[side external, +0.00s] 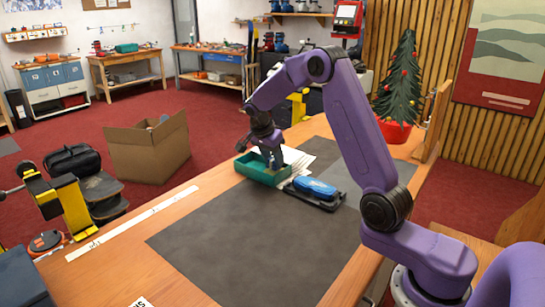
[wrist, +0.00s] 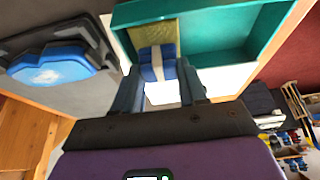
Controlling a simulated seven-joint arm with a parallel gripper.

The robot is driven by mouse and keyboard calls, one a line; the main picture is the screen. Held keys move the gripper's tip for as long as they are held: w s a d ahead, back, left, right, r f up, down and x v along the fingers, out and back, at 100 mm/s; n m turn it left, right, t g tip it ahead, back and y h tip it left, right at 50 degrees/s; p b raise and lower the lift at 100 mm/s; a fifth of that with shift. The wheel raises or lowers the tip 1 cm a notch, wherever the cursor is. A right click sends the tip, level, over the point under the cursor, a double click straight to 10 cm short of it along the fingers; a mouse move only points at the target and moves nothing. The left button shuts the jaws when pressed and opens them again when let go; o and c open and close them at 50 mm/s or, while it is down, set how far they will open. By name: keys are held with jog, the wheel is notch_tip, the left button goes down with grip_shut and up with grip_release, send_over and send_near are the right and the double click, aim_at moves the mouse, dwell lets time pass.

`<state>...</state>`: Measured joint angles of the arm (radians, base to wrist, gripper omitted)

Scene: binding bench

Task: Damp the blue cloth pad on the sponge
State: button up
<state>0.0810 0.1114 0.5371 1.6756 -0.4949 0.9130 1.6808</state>
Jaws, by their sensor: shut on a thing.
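My gripper (side external: 268,148) is over the green tray, and in the wrist view its two fingers (wrist: 159,82) are closed on the blue cloth pad (wrist: 158,62), which has a pale band across it. The yellow sponge (wrist: 157,31) lies inside the tray, at its left end in the wrist view. The pad's far end overlaps the sponge's near edge in that view; I cannot tell whether they touch. In the side view the gripper and tray wall hide the sponge and most of the pad.
The green tray (side external: 262,176) also shows in the wrist view (wrist: 240,62). Beside it a blue block (side external: 315,187) sits on a black base (side external: 328,204). White sheets (side external: 297,159) lie behind. The dark mat (side external: 245,245) is clear in front. A small decorated tree (side external: 398,85) stands farther back.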

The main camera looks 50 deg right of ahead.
aim_at(272, 159)
jog(key=shift+f, duration=0.55)
dwell(1.2)
jog(key=shift+r, duration=0.1)
jog(key=shift+r, duration=3.5)
jog(key=s+a+n+t+y, duration=0.1)
jog(key=s+a+n+t, duration=0.1)
jog(key=s+a+n, duration=0.2)
jog(key=s+a+n+t+y, duration=0.2)
jog(key=s+a+n, duration=0.3)
jog(key=a+n, duration=0.5)
jog(key=shift+a+r+n, duration=0.25)
jog(key=shift+a+n, duration=0.05)
jog(key=shift+a, duration=0.9)
